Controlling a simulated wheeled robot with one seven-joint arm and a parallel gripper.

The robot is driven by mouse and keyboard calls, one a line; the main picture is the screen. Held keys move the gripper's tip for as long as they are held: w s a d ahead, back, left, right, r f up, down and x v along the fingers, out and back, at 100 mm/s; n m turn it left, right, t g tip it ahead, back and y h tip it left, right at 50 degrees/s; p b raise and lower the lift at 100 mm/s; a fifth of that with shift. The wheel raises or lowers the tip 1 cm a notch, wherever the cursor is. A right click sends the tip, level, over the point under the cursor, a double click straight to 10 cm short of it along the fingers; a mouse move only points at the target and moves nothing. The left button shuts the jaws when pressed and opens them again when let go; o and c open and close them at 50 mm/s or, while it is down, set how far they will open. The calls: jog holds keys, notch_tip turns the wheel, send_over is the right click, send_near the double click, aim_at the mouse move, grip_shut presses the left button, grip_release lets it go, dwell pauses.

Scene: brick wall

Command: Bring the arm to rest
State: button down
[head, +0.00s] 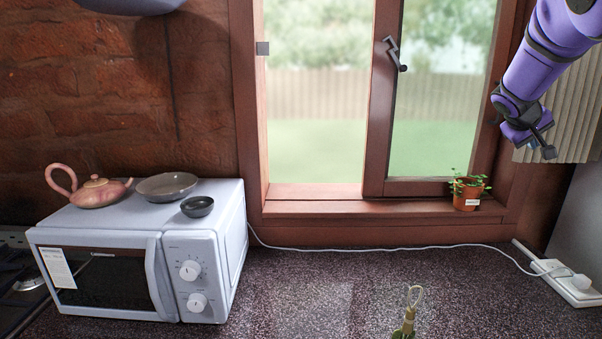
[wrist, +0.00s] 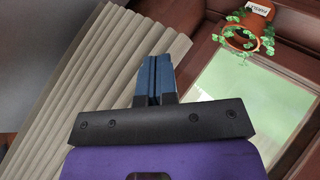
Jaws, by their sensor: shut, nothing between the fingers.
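My gripper (head: 549,152) is at the upper right in the head view, at the end of my purple arm, raised above the counter and in front of the right side of the window. In the wrist view my gripper (wrist: 155,62) shows its two dark blue fingers pressed together with nothing between them. It is apart from everything around it.
A potted plant (head: 467,192) stands on the windowsill below and left of my gripper. A pleated blind (head: 560,125) hangs behind it. A power strip (head: 566,283) lies on the counter. A microwave (head: 145,250) bearing a teapot (head: 97,191) and bowls stands left. Mid-counter is mostly clear.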

jog(key=s+a+f+y, duration=0.1)
jog(key=s+a+y, duration=0.2)
jog(key=s+a, duration=0.6)
jog(key=s+a+f+y, duration=0.1)
jog(key=s+a+y, duration=0.2)
jog(key=s+a, duration=0.5)
jog(key=s+a+f+y, duration=0.1)
jog(key=s+a+y, duration=0.2)
jog(key=s+a, duration=0.6)
jog(key=s, duration=1.2)
jog(key=shift+a, duration=0.35)
